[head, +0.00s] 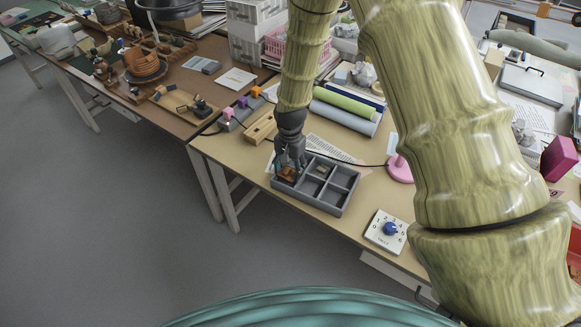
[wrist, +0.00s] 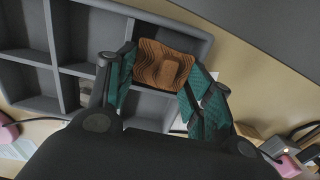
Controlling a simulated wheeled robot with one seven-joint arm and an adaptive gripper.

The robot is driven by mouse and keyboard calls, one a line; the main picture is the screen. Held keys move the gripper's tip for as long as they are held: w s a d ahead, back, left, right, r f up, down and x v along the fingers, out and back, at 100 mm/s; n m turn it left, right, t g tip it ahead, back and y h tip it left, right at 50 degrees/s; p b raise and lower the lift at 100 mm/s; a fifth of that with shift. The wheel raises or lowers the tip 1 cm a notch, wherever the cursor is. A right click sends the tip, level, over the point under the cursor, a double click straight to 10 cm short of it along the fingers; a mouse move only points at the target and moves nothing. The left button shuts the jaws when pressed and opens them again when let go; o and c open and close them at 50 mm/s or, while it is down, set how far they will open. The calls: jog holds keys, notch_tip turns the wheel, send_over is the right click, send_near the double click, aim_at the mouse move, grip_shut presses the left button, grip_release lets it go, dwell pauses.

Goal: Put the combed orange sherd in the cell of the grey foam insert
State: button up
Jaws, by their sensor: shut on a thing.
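In the head view my gripper (head: 289,160) points down at the left end of the grey foam insert (head: 327,208), and the sherd (head: 287,174) shows as an orange patch between the fingers. The sherd is over or inside an end cell; I cannot tell how deep. The insert also shows in the wrist view (wrist: 28,55), with several cells.
A small pale piece (head: 324,170) seems to lie in a back cell. A white dial box (head: 386,231) stands right of the insert and a pink-based stand (head: 399,168) behind it. Green and grey rolls (head: 345,110) lie further back. A wooden block (head: 260,129) is at the left.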

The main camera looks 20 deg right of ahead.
jog(key=o, duration=0.9)
jog(key=shift+s+f, duration=0.2)
jog(key=shift+f, duration=0.1)
jog(key=shift+c, duration=0.2)
jog(key=shift+o, duration=0.8)
jog(key=shift+w+f, duration=0.15)
jog(key=shift+r, duration=0.2)
jog(key=shift+w+r, duration=0.1)
jog(key=shift+r, duration=0.55)
notch_tip(320, 180, up, 12)
jog(key=b, duration=0.2)
jog(key=shift+d, duration=0.1)
